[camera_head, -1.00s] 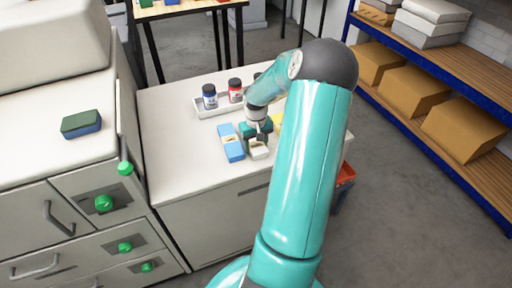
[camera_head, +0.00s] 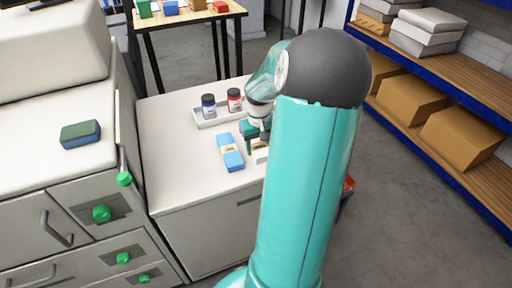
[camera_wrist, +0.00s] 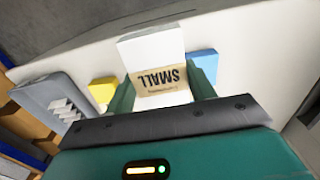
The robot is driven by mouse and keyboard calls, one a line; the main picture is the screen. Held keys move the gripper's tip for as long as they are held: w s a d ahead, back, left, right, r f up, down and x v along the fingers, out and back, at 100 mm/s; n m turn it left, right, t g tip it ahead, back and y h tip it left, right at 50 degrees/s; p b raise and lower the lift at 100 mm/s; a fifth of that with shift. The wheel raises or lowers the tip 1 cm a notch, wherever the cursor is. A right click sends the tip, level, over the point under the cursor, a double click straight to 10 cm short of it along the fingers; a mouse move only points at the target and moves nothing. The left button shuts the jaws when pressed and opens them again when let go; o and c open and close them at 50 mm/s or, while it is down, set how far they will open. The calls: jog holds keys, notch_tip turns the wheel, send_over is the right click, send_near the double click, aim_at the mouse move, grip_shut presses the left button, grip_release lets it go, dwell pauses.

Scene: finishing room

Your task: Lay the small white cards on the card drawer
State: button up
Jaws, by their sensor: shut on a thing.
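The small white cards are a stack (camera_wrist: 152,50) with a brown paper band printed "SMALL", upside down in the wrist view. My gripper (camera_wrist: 162,88) is shut on this stack, one green finger on each side. In the head view my gripper (camera_head: 258,138) is over the white counter, and part of the white stack (camera_head: 260,155) shows below it, partly hidden by my arm. I cannot tell whether the stack is touching the counter. I cannot make out for sure which thing is the card drawer.
A blue banded pack (camera_head: 230,152) lies left of the stack. A tray (camera_head: 208,121) with blue and red-labelled bottles stands behind. The wrist view shows a yellow pack (camera_wrist: 102,90) and a grey slotted box (camera_wrist: 48,100). The counter's left front (camera_head: 185,185) is clear.

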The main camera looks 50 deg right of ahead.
jog(key=s+a+r, duration=0.1)
jog(key=s, duration=0.1)
jog(key=s+a+r, duration=0.1)
jog(key=s+a, duration=0.1)
jog(key=s+a+r, duration=0.1)
jog(key=s+a, duration=0.1)
jog(key=shift+s+a+r, duration=0.25)
jog(key=shift+r, duration=0.05)
